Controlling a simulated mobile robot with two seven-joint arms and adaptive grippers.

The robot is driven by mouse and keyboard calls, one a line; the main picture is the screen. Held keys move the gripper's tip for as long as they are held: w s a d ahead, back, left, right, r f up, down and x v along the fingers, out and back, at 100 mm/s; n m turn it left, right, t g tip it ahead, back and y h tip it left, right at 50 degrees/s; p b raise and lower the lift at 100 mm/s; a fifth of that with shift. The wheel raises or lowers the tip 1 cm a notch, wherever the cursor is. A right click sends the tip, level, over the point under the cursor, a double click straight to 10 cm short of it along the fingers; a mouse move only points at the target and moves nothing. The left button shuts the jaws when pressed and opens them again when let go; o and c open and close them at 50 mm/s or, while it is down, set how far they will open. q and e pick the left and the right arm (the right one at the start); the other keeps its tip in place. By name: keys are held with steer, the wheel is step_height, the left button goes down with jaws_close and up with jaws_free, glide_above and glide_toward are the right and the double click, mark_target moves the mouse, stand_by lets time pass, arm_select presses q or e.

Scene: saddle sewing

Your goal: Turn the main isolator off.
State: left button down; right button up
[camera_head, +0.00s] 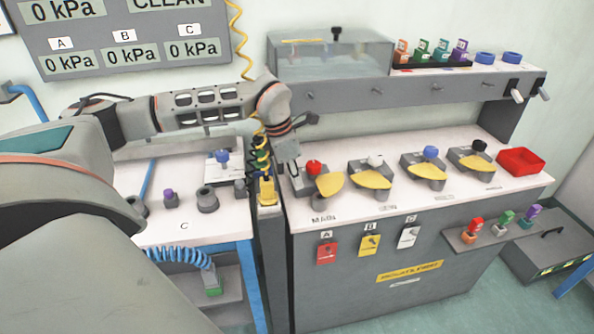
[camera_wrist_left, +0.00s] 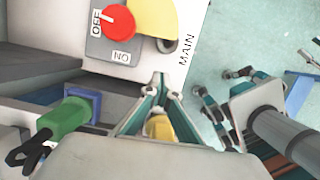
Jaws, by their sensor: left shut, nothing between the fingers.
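The main isolator is a red round knob (camera_head: 313,167) on a grey box above the MAIN label, with a yellow flap beside it. In the left wrist view the red knob (camera_wrist_left: 118,20) lies between an OFF mark and an ON mark. Its small white mark appears to point towards OFF. My left gripper (camera_head: 297,188) is shut and empty, just left of the knob in the head view. In the left wrist view its fingertips (camera_wrist_left: 162,82) meet below the box, apart from the knob. My right gripper (camera_wrist_left: 213,83) shows at the right of the wrist view, fingers apart, over the floor.
White (camera_head: 375,162), blue (camera_head: 430,153) and black (camera_head: 479,146) knobs stand in a row to the right, with yellow flaps. A red tray (camera_head: 521,161) sits at the bench's right end. A yellow connector (camera_head: 267,191) is close left of my gripper. A shelf overhangs behind.

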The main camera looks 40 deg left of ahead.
mark_target(322, 193)
arm_select(q)
steer(key=x, duration=0.3)
steer(key=shift+d+f, duration=0.1)
steer(key=shift+f, duration=0.25)
steer(key=shift+w+d, duration=0.6)
steer(key=shift+w, duration=0.25)
steer(key=shift+w+d, duration=0.6)
steer(key=shift+w, duration=0.25)
steer(key=shift+f, duration=0.1)
steer(key=shift+w+d+r+p, duration=0.2)
steer(key=shift+w+d+p, duration=0.45)
steer(key=shift+p, duration=0.2)
steer(key=shift+w+d+f, duration=0.1)
steer(key=shift+w+f, duration=0.05)
